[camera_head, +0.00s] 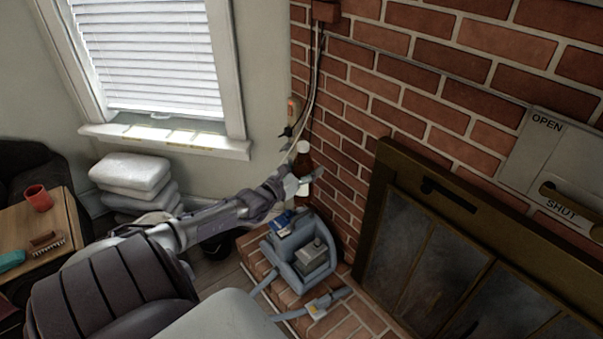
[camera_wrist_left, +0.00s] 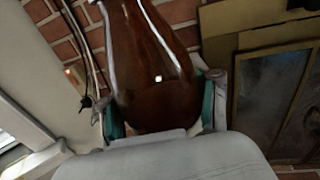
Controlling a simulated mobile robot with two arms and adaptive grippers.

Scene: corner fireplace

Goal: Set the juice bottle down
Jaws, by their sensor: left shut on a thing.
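The juice bottle (camera_head: 303,158) is dark brown with a pale lower part, and it stands roughly upright in the head view. My left gripper (camera_head: 301,182) is shut on it, holding it in front of the brick wall and above the blue-grey caddy. In the left wrist view the brown bottle (camera_wrist_left: 155,75) fills the middle, between the two teal-padded fingers of my left gripper (camera_wrist_left: 165,118). The bottle's base is not clear to see. My right gripper is not in view.
A blue-grey caddy (camera_head: 318,274) with things in it stands on the brick hearth (camera_head: 352,317). A dark fireplace screen (camera_head: 440,262) is at the right. At the left a wooden table (camera_head: 22,232) bears a red cup (camera_head: 38,198) and a brush (camera_head: 46,243). White cushions (camera_head: 131,172) are stacked below the window.

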